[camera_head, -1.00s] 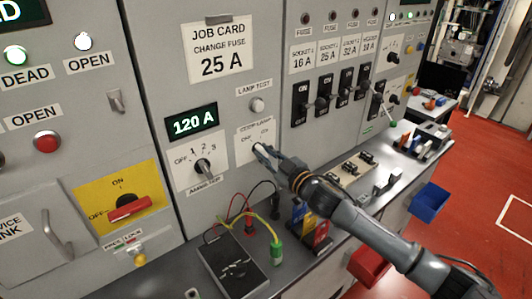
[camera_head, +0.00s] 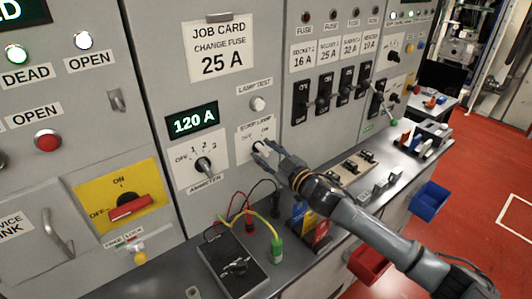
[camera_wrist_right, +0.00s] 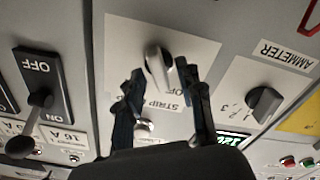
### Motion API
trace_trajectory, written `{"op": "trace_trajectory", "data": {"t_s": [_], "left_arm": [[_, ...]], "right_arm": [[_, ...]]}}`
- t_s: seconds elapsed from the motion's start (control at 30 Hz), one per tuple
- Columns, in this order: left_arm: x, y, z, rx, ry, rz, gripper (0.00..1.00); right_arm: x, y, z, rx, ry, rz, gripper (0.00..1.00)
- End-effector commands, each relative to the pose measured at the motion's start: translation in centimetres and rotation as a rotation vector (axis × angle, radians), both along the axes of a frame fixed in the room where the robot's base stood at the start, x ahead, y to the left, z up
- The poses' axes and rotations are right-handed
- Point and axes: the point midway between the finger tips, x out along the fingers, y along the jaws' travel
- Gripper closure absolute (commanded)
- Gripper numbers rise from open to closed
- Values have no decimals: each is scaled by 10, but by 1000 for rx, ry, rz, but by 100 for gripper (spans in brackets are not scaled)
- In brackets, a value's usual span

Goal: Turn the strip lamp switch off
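The strip lamp switch (camera_head: 259,147) is a small rotary knob on a white plate, right of the ammeter knob on the grey panel. In the right wrist view its pale knob (camera_wrist_right: 158,65) stands out from the plate, with the label upside down and partly covered. My right gripper (camera_head: 262,154) is at the switch, its fingers pointing at the panel. In the wrist view the right gripper (camera_wrist_right: 160,73) is open, one finger on each side of the knob, with gaps showing. The exact knob setting is hard to read. My left gripper is not in view.
The ammeter knob (camera_head: 204,166) is left of the switch; the lamp test button (camera_head: 257,104) is above. Fuse switches (camera_head: 324,94) are to the right. The bench below holds a black meter (camera_head: 233,264) with leads and a rack of coloured cards (camera_head: 310,228).

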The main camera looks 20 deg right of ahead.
Motion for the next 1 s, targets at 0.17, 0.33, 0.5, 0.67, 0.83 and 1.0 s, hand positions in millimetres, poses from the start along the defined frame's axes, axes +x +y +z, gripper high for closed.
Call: {"op": "trace_trajectory", "data": {"t_s": [0.17,0.33,0.5,0.67,0.83,1.0], "left_arm": [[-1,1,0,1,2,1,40],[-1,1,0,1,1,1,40],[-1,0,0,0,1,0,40],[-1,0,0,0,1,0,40],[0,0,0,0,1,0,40],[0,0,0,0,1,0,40]], "right_arm": [[-2,-1,-1,0,2,0,63],[-19,-7,-2,0,3,-1,63],[-51,-18,-3,0,5,1,63],[-79,-28,-2,1,4,0,63],[-100,-36,-2,1,3,1,63],[-111,-40,-1,0,2,0,63]]}}
